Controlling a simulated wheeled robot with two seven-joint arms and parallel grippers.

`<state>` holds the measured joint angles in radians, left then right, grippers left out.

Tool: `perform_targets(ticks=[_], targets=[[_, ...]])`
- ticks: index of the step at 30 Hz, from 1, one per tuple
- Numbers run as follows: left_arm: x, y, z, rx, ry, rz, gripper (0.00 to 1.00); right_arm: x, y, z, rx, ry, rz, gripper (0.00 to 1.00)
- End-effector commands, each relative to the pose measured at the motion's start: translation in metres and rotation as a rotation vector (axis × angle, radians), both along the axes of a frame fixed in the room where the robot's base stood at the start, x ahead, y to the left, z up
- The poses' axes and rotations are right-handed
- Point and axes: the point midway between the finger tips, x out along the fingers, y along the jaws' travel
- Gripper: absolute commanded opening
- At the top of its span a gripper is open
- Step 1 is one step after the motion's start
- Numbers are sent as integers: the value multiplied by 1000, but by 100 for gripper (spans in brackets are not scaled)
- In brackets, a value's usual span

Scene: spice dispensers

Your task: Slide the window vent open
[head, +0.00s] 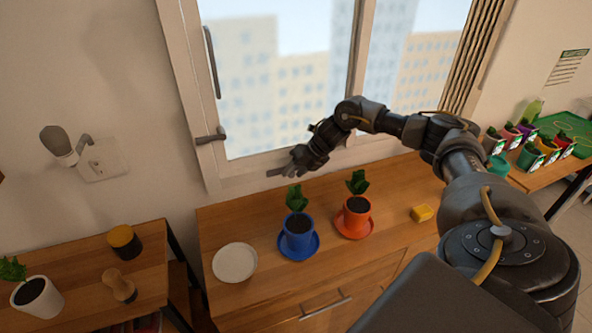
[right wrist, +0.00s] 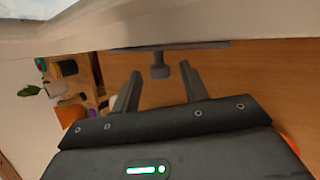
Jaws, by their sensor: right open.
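The window (head: 285,85) has a pale frame and stands behind the wooden cabinet. A dark vent strip with a small slider knob (right wrist: 160,68) runs along its lower frame in the right wrist view; in the head view part of the grey strip (head: 277,172) shows beside my gripper. My right gripper (head: 290,168) is at the lower window frame. In the right wrist view its open fingers (right wrist: 160,88) are on either side of the knob, with visible gaps to both. Whether the knob is fully between the fingertips is hard to tell. My left gripper is not in view.
Below my right gripper, a blue pot (head: 298,238) and an orange pot (head: 355,219) with plants stand on the cabinet. A white plate (head: 235,262) and a yellow block (head: 422,213) lie there too. A window latch (head: 210,136) juts out at left.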

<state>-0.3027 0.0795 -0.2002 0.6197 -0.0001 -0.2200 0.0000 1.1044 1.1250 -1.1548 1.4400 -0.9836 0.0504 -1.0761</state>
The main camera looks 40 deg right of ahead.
Motion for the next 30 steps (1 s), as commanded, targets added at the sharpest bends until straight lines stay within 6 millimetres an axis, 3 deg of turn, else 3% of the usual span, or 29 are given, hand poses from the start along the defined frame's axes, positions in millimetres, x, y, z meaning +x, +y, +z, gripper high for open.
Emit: perform_targets(ticks=[3,13,20,30], targets=[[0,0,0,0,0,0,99,0,0,0,0,0,0,43],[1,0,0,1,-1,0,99,0,0,0,0,0,-1,0],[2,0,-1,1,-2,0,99,-1,-4,0,0,0,-2,0],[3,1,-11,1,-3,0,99,-20,-58,-1,0,0,-5,0]])
